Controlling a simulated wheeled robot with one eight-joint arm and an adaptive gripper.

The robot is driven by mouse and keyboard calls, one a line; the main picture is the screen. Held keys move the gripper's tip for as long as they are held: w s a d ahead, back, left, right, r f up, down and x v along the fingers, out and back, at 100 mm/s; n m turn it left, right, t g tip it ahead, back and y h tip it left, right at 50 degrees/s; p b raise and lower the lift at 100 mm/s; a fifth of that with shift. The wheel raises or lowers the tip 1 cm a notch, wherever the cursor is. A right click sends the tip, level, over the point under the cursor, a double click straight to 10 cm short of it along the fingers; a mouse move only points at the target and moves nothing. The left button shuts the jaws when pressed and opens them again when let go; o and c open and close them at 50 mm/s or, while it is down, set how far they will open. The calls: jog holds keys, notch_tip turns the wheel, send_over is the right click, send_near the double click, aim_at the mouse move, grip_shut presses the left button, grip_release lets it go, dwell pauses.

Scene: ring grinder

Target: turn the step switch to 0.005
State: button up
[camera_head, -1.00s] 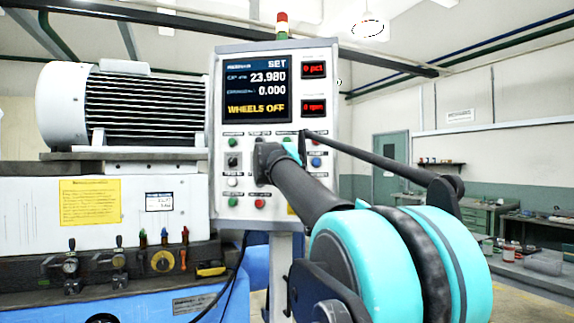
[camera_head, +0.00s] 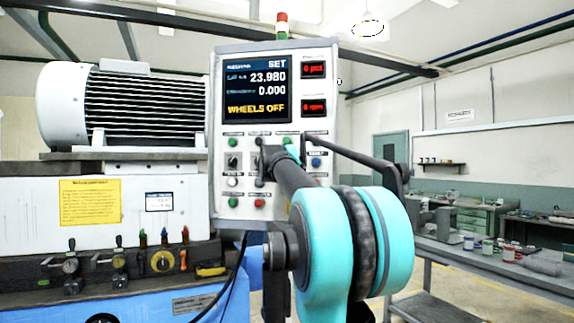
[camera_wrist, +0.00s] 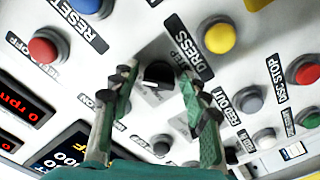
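In the wrist view a black rotary knob (camera_wrist: 158,75) sits on the white panel between the two fingers of my gripper (camera_wrist: 160,88). The fingers are green and grey, spread apart, one on each side of the knob. I cannot tell whether they touch it. In the head view my arm's end covers the middle of the control panel (camera_head: 216,190) and hides that knob. Another black switch (camera_head: 233,160) shows at the panel's left.
Close around the knob are a yellow button (camera_wrist: 221,37) by a "DRESS" label, a blue button (camera_wrist: 86,4) by "RESET", a red button (camera_wrist: 48,45) and a grey button (camera_wrist: 248,99). The panel screen (camera_head: 257,88) reads 23.980, 0.000 and "WHEELS OFF".

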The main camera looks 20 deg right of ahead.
jog(key=c, duration=0.8)
jog(key=shift+n, duration=0.4)
jog(key=n, duration=0.8)
jog(key=shift+r+n, duration=0.15)
jog(key=shift+n, duration=0.25)
jog(key=o, duration=1.1)
